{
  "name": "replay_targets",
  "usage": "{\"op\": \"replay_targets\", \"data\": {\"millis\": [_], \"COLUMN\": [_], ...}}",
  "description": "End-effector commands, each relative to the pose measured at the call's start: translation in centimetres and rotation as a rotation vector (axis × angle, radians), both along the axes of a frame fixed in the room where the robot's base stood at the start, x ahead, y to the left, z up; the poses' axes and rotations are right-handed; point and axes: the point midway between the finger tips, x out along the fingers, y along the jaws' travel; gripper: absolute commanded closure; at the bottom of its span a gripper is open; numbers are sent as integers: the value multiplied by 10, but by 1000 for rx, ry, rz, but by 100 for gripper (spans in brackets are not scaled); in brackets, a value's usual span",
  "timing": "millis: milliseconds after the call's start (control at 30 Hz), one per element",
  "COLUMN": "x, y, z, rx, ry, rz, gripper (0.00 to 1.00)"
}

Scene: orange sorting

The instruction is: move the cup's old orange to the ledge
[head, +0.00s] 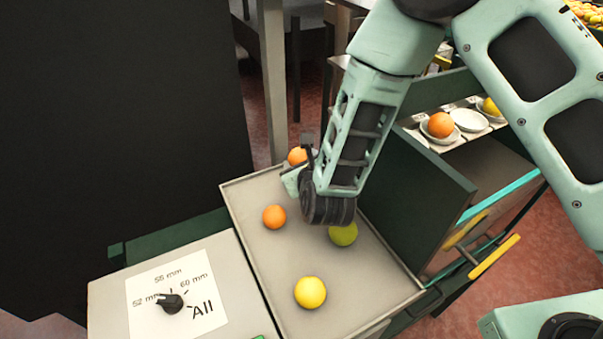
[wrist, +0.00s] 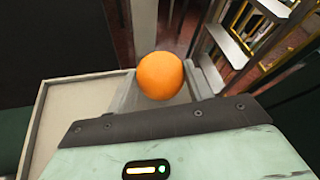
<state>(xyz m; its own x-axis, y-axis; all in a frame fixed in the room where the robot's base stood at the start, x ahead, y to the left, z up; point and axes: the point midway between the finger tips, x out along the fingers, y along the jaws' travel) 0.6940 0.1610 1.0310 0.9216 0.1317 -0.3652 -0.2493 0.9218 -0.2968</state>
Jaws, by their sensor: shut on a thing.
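My gripper (head: 294,174) is at the far end of the grey tray (head: 238,208), shut on an orange fruit (head: 297,155). Another orange (head: 440,125) sits in a small white dish on the rack at the right. An empty white dish (head: 469,120) is beside it. I cannot tell which surface is the ledge.
The tray holds a loose orange (head: 274,217), a green fruit (head: 343,233) and a yellow fruit (head: 310,292). A dial panel (head: 172,302) stands at the near left. A dark green panel (head: 412,205) rises between tray and rack. A yellow fruit (head: 491,106) is on the rack.

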Motion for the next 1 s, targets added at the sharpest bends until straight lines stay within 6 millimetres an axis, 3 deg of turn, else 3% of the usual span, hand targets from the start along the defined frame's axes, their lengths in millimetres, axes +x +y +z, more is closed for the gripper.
{"op": "replay_targets", "data": {"millis": [333,800,833,867,900,1000], "x": [0,0,0,0,0,0], "y": [0,0,0,0,0,0], "z": [-38,-46,-44,-44,-44,-44], "rx": [-2,0,-1,-1,-1,-1], "ry": [0,-1,-1,-1,0,0], "rz": [1,0,1,1,0,0], "gripper": [77,77,40,32,27,27]}}
